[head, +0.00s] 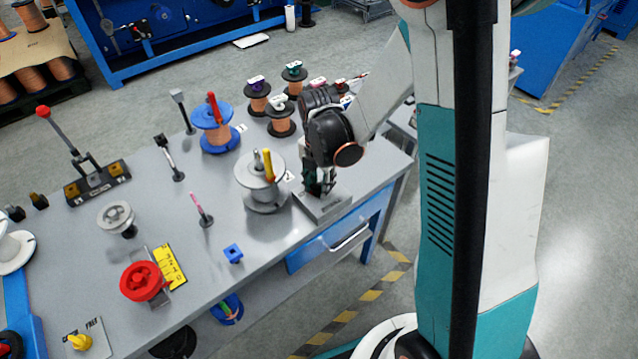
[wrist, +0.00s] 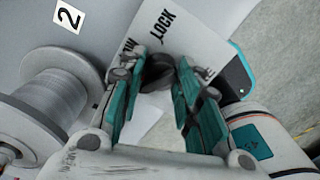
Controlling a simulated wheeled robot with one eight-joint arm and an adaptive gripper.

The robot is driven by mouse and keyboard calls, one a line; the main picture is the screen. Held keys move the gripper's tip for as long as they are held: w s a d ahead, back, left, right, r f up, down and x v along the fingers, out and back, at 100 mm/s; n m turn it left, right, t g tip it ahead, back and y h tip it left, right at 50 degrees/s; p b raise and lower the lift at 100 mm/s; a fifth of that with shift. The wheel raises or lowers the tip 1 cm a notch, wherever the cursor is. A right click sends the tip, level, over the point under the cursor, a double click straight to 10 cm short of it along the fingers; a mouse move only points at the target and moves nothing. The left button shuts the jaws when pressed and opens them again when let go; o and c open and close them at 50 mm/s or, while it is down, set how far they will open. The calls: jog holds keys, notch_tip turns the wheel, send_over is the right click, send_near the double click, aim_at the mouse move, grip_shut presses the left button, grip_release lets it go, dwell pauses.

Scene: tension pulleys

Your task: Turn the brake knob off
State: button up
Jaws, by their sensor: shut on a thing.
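In the wrist view a dark round knob (wrist: 157,72) sits on a pale plate (wrist: 215,22) printed with "LOCK" and other partly covered lettering. My gripper (wrist: 155,75) has its teal-and-grey fingers on either side of this knob and is shut on it. In the head view my gripper (head: 318,182) points down over a grey box-like base (head: 338,205) at the table's right end. The knob is hidden there by the fingers and wrist. No brake label is readable, and the knob's pointer direction cannot be made out.
A grey spool with a yellow-topped post (head: 262,185) stands just left of my gripper. Copper spools (head: 280,122) stand behind it.

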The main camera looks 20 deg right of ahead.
aim_at(319, 184)
jog(key=shift+o, duration=0.2)
jog(key=shift+n, duration=0.5)
jog(key=shift+s, duration=0.1)
jog(key=o, duration=1)
notch_tip(319, 184, up, 12)
